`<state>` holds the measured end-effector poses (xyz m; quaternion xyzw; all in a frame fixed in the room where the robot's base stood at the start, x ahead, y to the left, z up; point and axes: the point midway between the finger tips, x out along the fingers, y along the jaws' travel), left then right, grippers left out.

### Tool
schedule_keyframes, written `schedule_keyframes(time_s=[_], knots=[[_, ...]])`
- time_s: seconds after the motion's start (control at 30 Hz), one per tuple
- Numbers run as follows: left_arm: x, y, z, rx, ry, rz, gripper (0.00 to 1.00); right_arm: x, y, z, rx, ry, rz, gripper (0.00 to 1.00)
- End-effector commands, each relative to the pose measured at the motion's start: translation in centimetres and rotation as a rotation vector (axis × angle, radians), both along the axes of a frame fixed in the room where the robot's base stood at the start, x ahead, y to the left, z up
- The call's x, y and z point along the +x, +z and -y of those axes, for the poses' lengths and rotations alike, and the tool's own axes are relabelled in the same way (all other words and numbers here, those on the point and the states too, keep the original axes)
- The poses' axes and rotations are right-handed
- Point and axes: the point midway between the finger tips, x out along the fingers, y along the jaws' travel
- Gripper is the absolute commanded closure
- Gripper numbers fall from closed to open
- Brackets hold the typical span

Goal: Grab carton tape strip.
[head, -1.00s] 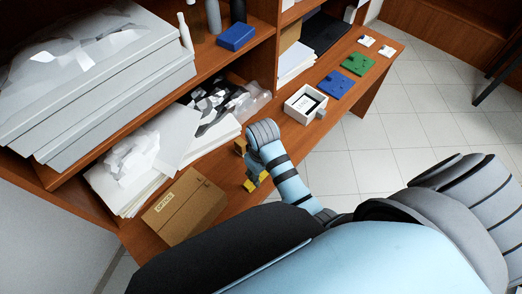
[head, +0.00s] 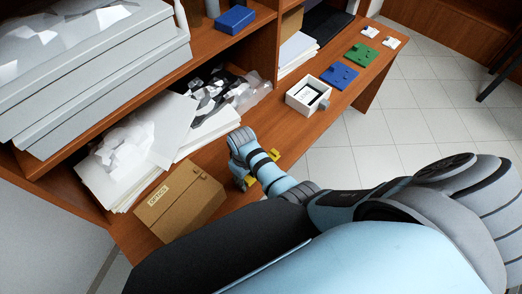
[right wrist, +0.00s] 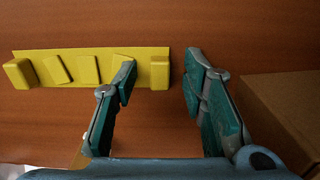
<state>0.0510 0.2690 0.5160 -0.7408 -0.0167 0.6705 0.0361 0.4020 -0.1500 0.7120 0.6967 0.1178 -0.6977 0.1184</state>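The brown carton (head: 183,212) with a pale label stands on the wooden desk in the head view. A small raised bit (head: 201,175) shows at its top edge; I cannot tell whether this is the tape strip. In the right wrist view part of the carton (right wrist: 288,112) shows at the right, with no strip visible. My right gripper (head: 240,177) is right of the carton in the head view. My left gripper is not in view.
A yellow bar with small blocks (right wrist: 92,57) lies on the desk, partly behind one finger. A white box (head: 308,96), blue plate (head: 338,76) and green plate (head: 362,54) lie farther along the desk. Paper stacks (head: 165,135) fill the shelf behind the carton.

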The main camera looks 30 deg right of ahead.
Motion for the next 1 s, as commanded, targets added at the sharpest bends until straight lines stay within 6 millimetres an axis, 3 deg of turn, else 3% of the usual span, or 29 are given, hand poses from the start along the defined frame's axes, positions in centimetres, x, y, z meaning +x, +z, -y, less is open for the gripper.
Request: schedule_keyframes(time_s=[0.13,0.37,0.67,0.77,1.0], knots=[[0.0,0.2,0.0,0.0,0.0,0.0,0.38,0.0,0.2,0.0,0.0,0.0,0.001,0.65],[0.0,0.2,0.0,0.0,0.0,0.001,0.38,0.0,0.2,0.0,0.001,0.0,0.001,1.0],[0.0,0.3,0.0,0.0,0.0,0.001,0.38,0.0,0.4,0.0,0.0,0.0,0.001,1.0],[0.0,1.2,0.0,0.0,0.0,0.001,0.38,0.1,1.9,0.0,0.001,-0.001,0.003,1.0],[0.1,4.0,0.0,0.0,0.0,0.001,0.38,0.1,8.3,0.0,0.001,-0.001,0.005,1.0]])
